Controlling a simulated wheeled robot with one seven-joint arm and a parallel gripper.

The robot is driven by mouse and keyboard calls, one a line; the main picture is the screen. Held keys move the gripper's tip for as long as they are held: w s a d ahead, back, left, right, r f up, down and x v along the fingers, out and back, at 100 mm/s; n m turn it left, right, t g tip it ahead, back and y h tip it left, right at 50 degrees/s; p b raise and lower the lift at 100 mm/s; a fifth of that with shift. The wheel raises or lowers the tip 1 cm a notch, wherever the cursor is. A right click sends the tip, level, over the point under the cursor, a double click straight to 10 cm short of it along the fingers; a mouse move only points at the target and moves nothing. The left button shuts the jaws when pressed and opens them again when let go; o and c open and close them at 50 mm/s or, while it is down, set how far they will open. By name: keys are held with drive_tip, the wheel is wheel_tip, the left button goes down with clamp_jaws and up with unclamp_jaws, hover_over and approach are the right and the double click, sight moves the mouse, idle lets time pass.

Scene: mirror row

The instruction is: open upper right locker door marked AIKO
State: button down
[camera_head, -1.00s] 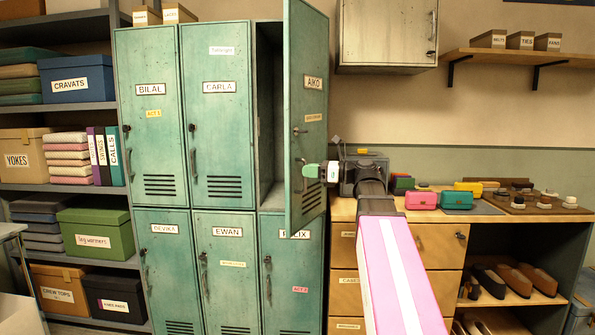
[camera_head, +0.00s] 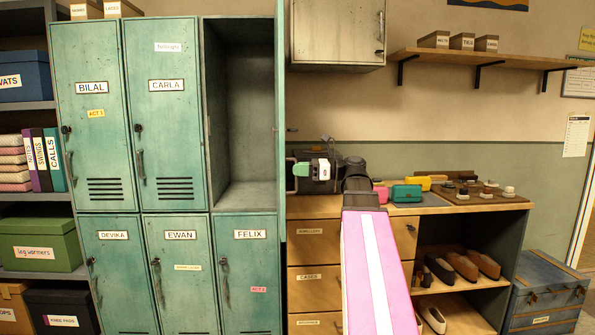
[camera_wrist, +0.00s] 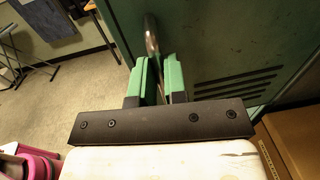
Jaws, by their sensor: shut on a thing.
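The upper right locker door (camera_head: 281,100) is swung wide and shows nearly edge-on in the head view, so its AIKO label is hidden. Behind it the upper right compartment (camera_head: 245,110) stands open and looks empty. In the wrist view, the green door face (camera_wrist: 225,35) with its vent slots fills the upper right, and its metal handle (camera_wrist: 152,35) rises from between my green fingers. My gripper (camera_wrist: 158,75) is shut on the handle. In the head view, my gripper (camera_head: 300,169) is just right of the door edge.
The doors marked BILAL (camera_head: 90,130), CARLA (camera_head: 166,125) and FELIX (camera_head: 250,265) are shut. A wooden drawer unit (camera_head: 315,280) with a crowded worktop stands close right of the door. A wall cabinet (camera_head: 338,30) hangs above. Floor shows in the wrist view's left.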

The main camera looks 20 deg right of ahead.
drive_tip(key=shift+w+d, duration=0.1)
drive_tip(key=shift+w, duration=0.15)
drive_tip(key=c, duration=1.5)
unclamp_jaws()
drive_tip(key=shift+w, duration=0.1)
drive_tip(key=shift+o, duration=0.2)
drive_tip(key=v, duration=1.1)
